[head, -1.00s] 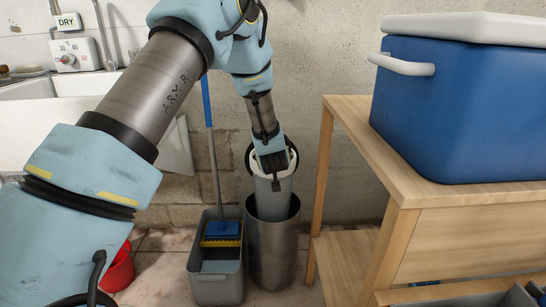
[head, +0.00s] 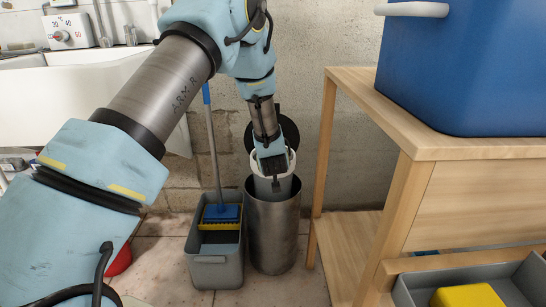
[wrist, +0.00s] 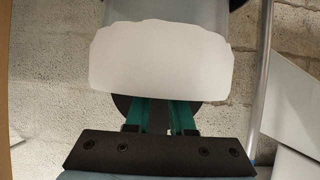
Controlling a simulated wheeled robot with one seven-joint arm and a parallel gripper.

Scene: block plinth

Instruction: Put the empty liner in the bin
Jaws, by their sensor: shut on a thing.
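The liner is a grey cylinder (head: 286,186) with a white rim (head: 292,161). My gripper (head: 274,177) points down and is shut on its rim. The liner is upright, its lower part inside the mouth of the metal bin (head: 272,238), its upper part above the bin's rim. Its lower end is hidden. In the wrist view the green fingers (wrist: 161,108) meet the liner's broad white rim (wrist: 160,55), with its grey wall above. The fingertips are hidden behind the white part. The bin's dark round lid (head: 289,132) stands open behind.
A grey mop bucket (head: 218,268) with a blue-handled mop (head: 216,170) stands close left of the bin. A wooden bench (head: 405,180) with a blue cooler (head: 470,75) is at right. A grey tray (head: 520,278) holds a yellow item. A white sink (head: 85,95) is at left.

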